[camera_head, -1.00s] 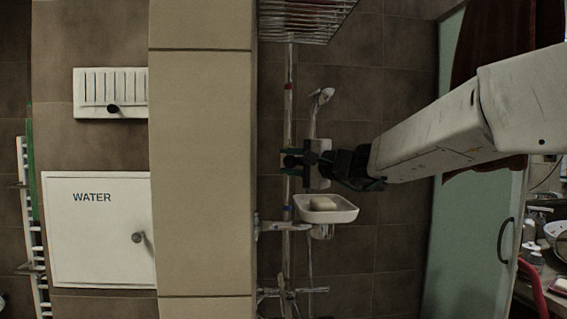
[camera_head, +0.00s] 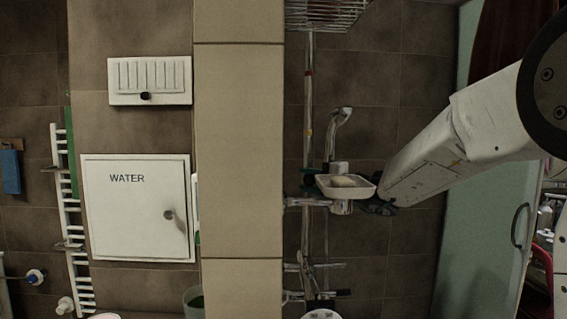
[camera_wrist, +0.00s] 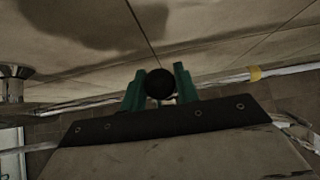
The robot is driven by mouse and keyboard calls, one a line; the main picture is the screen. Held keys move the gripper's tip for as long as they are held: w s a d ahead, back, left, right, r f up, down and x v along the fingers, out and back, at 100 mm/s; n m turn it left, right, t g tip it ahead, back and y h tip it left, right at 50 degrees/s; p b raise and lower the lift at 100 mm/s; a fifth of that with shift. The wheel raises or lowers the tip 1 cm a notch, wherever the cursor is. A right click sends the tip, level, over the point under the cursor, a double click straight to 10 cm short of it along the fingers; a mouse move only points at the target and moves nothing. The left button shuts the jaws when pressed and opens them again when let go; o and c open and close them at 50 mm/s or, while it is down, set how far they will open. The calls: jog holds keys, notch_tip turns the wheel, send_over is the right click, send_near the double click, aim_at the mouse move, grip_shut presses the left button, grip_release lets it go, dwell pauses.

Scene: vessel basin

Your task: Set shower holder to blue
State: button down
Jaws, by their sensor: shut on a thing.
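The shower rail (camera_head: 308,105) stands upright on the tiled wall, with a red band near the top and a yellow band midway. No blue band shows; that stretch is hidden around the holder and dish. The hand shower (camera_head: 341,117) sits in the shower holder (camera_head: 338,167), which is low on the rail, at the soap dish. My gripper (camera_wrist: 160,75) has its green fingers on both sides of the holder's round black knob (camera_wrist: 160,86) and is shut on it.
A white soap dish (camera_head: 327,191) with soap juts out in front of the holder. Mixer pipes are below it, and a wire rack (camera_head: 328,14) is above. A tiled pillar (camera_head: 238,150) stands left of the rail. A pale glass door (camera_head: 480,215) is at the right.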

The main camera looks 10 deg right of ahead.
notch_tip(320, 180, down, 7)
dwell(0.4)
jog(key=shift+a+r, duration=0.1)
jog(key=c, duration=1.3)
grip_release()
jog(key=shift+c, duration=0.2)
jog(key=shift+o, duration=1.2)
jog(key=shift+a, duration=0.25)
jog(key=v, duration=0.7)
jog(key=shift+s+d, duration=0.25)
jog(key=shift+s, duration=0.05)
jog(key=shift+r, duration=0.1)
